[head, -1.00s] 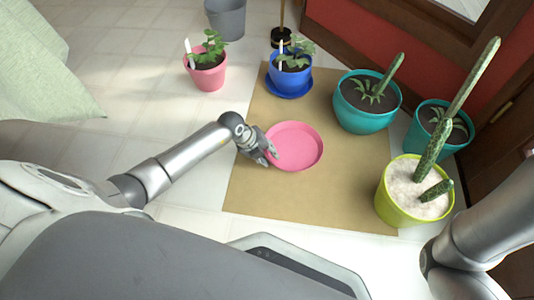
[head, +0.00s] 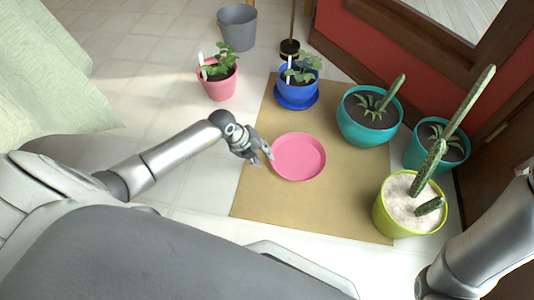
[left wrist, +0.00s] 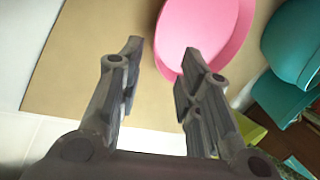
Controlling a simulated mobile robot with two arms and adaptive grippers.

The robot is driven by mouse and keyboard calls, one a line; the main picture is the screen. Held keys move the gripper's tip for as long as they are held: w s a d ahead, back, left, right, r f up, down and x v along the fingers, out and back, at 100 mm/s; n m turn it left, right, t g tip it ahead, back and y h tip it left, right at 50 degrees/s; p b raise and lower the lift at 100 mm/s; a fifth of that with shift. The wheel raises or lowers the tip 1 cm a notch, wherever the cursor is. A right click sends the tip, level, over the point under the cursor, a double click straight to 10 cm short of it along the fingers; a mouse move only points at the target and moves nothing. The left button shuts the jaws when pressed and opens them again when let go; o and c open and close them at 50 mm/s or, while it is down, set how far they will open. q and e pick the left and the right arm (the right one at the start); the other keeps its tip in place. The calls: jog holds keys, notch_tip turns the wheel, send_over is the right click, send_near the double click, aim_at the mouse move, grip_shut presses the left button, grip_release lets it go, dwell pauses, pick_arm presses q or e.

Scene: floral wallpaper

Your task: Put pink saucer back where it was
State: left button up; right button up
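The pink saucer (head: 299,157) lies on the tan mat (head: 250,200), left of the teal pots. It is empty. My left gripper (head: 262,153) is at the saucer's upper left edge. My right gripper is out of view; only part of the right arm shows.
A pink pot (head: 220,88) with a plant stands off the mat. A blue pot (head: 297,90) is on a blue saucer. Two teal pots (head: 360,128) and a yellow-green cactus pot (head: 388,222) line the right. A grey bucket (head: 238,25) stands behind. The mat's lower middle is clear.

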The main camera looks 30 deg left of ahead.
pick_arm(q)
jog(key=shift+p+v, duration=0.6)
jog(key=shift+v, duration=0.8)
